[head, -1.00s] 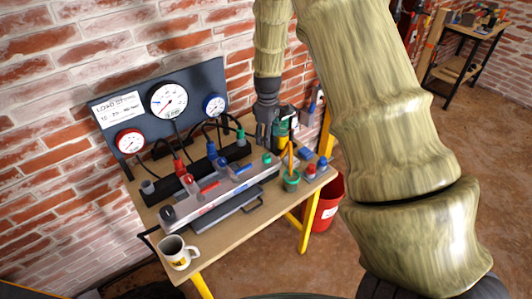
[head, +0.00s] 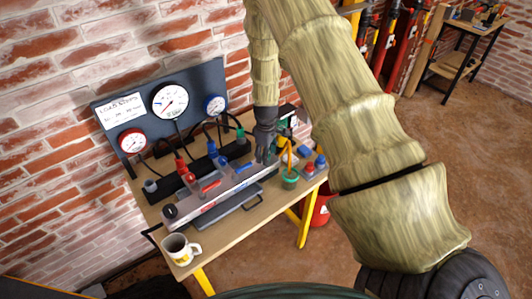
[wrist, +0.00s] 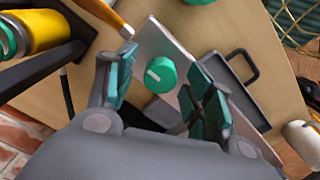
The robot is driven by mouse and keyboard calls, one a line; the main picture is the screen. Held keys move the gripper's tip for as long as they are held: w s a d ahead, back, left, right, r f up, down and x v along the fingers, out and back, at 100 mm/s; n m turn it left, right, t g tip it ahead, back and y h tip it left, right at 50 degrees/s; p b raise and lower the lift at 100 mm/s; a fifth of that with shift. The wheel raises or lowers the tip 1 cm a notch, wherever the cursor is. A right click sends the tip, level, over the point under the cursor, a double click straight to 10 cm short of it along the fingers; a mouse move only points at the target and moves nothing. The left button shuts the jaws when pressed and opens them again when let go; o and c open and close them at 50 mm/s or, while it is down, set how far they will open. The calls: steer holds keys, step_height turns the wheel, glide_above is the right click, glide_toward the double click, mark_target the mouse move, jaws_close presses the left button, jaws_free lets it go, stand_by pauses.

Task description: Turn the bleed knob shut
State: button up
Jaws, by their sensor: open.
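A round green knob (wrist: 161,74) with a white pointer mark sits on the end of a pale metal plate (wrist: 160,45) in the wrist view. It appears to be the bleed knob, though I can read no label on it. My gripper (wrist: 160,88) is open, with its teal-padded fingers on either side of the knob and apart from it. In the head view my gripper (head: 264,160) points down at the right end of the metal block (head: 220,195) on the bench and hides the knob there.
A green cup (head: 290,179) holding an orange-handled tool stands just right of my gripper. Red and blue caps (head: 320,161) are farther right. A gauge board (head: 172,105) stands behind, with hoses below it. A mug (head: 180,250) stands at the front left corner.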

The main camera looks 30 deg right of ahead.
steer(key=shift+f, duration=0.15)
steer(key=c, duration=1)
